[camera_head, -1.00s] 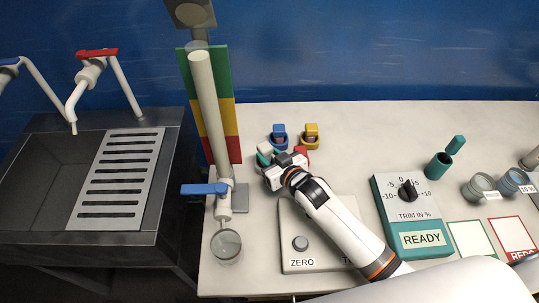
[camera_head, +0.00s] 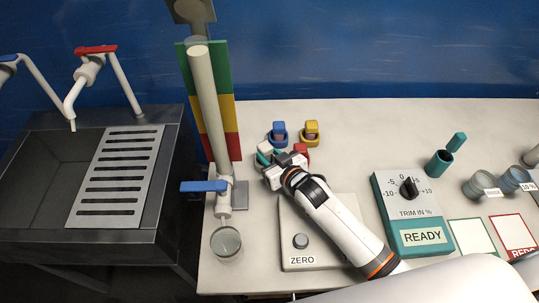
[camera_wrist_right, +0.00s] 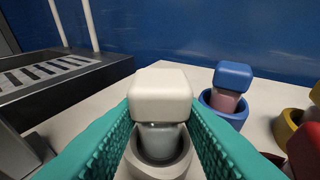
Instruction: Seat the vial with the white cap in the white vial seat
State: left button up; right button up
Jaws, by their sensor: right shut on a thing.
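The vial with the white cap (camera_wrist_right: 161,95) stands upright between the teal fingers of my right gripper (camera_wrist_right: 163,118), which is shut on it. Its clear lower part is inside the ring of the white vial seat (camera_wrist_right: 160,171); whether it rests on the bottom is hidden. In the head view the white cap (camera_head: 264,149) shows just beyond my right gripper (camera_head: 273,162), and the seat is hidden behind the gripper. My left gripper is not in view.
A blue-capped vial (camera_wrist_right: 229,85) stands in a blue seat (camera_wrist_right: 224,111) to the right. A yellow-capped vial (camera_head: 312,127) and a red one (camera_head: 301,150) are close by. The valve column (camera_head: 212,110) rises at the left, and a ZERO panel (camera_head: 318,262) lies in front.

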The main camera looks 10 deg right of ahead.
jog(key=shift+f, duration=0.6)
dwell(0.5)
dwell(0.6)
jog(key=o, duration=1.1)
jog(key=shift+c, duration=0.2)
